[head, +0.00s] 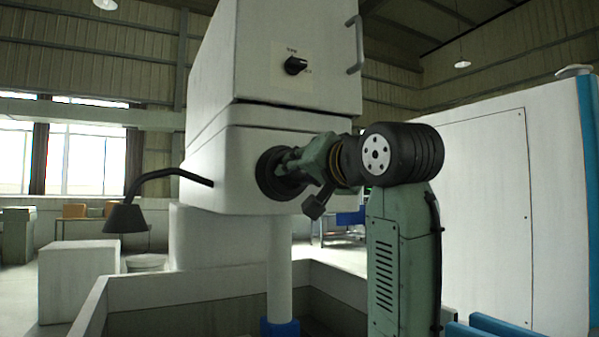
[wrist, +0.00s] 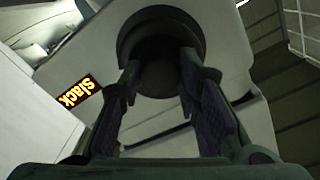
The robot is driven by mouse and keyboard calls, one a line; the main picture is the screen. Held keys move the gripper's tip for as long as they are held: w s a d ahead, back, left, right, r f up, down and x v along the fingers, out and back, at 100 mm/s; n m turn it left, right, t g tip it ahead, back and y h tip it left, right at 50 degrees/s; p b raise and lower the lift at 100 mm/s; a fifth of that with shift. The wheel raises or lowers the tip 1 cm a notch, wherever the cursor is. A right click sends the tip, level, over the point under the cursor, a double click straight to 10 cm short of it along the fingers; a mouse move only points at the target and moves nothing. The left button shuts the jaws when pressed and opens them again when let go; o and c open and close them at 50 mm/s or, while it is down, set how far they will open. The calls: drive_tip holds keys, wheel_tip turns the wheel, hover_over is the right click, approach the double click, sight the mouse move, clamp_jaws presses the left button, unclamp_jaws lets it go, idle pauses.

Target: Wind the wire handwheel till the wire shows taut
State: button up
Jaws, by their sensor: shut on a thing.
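The wire handwheel (head: 267,181) is a black round wheel on the front of the white machine head. In the wrist view its dark rim (wrist: 158,15) is at top centre, around a darker middle. My gripper (head: 286,163) reaches it from the right. In the wrist view my gripper (wrist: 160,78) has one finger on each side of the wheel's central part and is shut on it. The exact contact is dark and partly hidden by the fingers. A small display (wrist: 79,92) left of the wheel reads "slack" in yellow-orange letters on black. The wire itself is not visible.
A black selector knob (head: 295,66) sits on a label above the wheel. A bent black lamp (head: 126,217) juts out left. A pale column (head: 279,266) drops below the head into a grey-walled tank (head: 195,292). A white cabinet (head: 478,200) stands at right.

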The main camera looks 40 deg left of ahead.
drive_tip(key=o, duration=1.2)
drive_tip(key=shift+d, duration=0.1)
drive_tip(key=v, duration=1.2)
drive_tip(key=shift+s, duration=0.1)
